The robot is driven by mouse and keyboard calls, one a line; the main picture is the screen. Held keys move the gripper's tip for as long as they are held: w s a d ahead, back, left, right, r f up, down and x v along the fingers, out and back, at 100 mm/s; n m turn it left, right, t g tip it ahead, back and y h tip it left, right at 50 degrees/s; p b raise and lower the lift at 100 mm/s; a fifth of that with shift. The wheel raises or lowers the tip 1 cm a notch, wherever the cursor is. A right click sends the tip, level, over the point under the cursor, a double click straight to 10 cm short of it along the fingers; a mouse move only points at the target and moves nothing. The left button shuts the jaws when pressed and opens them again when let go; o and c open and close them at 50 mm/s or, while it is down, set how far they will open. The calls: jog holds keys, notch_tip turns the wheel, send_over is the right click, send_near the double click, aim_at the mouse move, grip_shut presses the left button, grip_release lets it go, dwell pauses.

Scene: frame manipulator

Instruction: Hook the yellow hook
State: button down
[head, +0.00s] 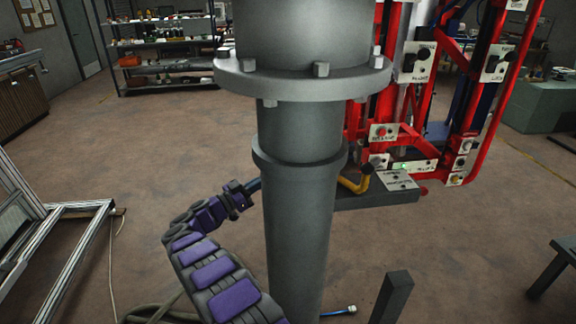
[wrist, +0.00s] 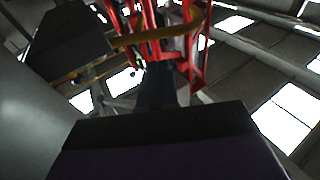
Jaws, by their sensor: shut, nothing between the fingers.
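The yellow hook (head: 357,182) is a bent yellow bar beside a dark grey shelf plate on the red frame, just right of the thick grey pipe. In the wrist view a yellow bar (wrist: 150,39), seen from below, crosses the upper part and looks like the hook. My purple and black arm rises from the bottom of the head view. My gripper (head: 250,187) is at the pipe's left edge, left of the hook and apart from it in the picture. Its tip is partly hidden by the pipe. My gripper is shut and empty.
The grey flanged pipe (head: 305,190) stands between my gripper and the hook in the picture. The red frame (head: 480,120) carries labelled switches. The shelf plate (head: 385,194) juts out beside the hook. A hose and a dark post (head: 392,297) are low in front.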

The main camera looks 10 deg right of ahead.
jog(key=b+x, duration=0.3)
jog(key=x, duration=1)
jog(key=shift+w+r, duration=0.2)
jog(key=shift+w, duration=0.05)
jog(key=shift+d, duration=0.25)
jog(key=shift+r, duration=0.1)
